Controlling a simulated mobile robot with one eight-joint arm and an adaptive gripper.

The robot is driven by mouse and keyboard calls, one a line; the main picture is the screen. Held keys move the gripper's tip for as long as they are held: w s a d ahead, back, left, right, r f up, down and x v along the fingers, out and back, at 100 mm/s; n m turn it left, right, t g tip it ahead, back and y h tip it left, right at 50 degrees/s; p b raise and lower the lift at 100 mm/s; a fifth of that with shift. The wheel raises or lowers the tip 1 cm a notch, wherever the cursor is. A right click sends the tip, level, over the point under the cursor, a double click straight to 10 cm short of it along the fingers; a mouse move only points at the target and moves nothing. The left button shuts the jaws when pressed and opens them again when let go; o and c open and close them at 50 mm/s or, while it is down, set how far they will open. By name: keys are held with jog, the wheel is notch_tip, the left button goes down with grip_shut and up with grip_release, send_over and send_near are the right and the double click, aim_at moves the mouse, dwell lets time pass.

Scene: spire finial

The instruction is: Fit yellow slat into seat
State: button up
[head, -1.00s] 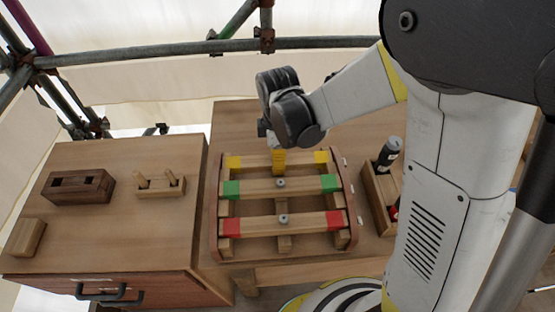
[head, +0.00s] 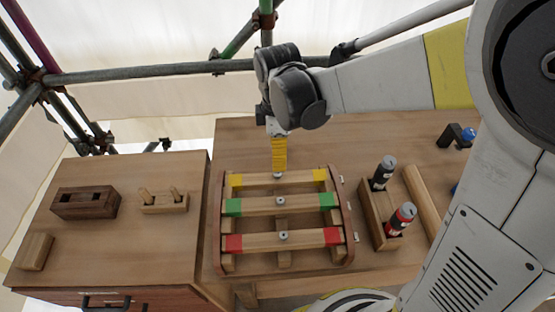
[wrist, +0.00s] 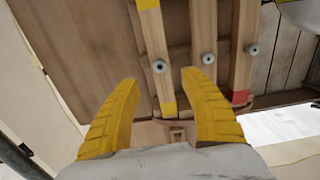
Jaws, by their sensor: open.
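The yellow slat (head: 256,181) is a wooden bar with yellow ends. It lies across the far end of the wooden frame (head: 219,248), its ends at the side rails; I cannot tell how deep they sit. In the wrist view the yellow slat (wrist: 155,38) runs between my fingers, with a round grey knob (wrist: 159,66) on it. My gripper (head: 279,172), with yellow fingers, points down over the slat's middle. In the wrist view my gripper (wrist: 160,76) is open, with nothing held between the fingertips.
The green-ended slat (head: 260,206) and red-ended slat (head: 262,241) lie across the same frame. A wooden box (head: 379,230) with two canisters stands right. A dark slotted block (head: 87,201) and a pegged block (head: 164,202) stand on the left cabinet. Scaffold pipes (head: 150,72) cross behind.

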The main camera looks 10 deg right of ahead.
jog(key=shift+d+r, duration=0.1)
jog(key=shift+r, duration=0.65)
jog(key=s+d+r+m+t, duration=0.7)
jog(key=d+m, duration=0.6)
jog(key=m, duration=0.4)
jog(key=s+r, duration=0.2)
jog(key=s, duration=0.1)
jog(key=shift+s+d+m, duration=0.15)
jog(key=shift+s+m, duration=0.15)
jog(key=shift+s, duration=0.1)
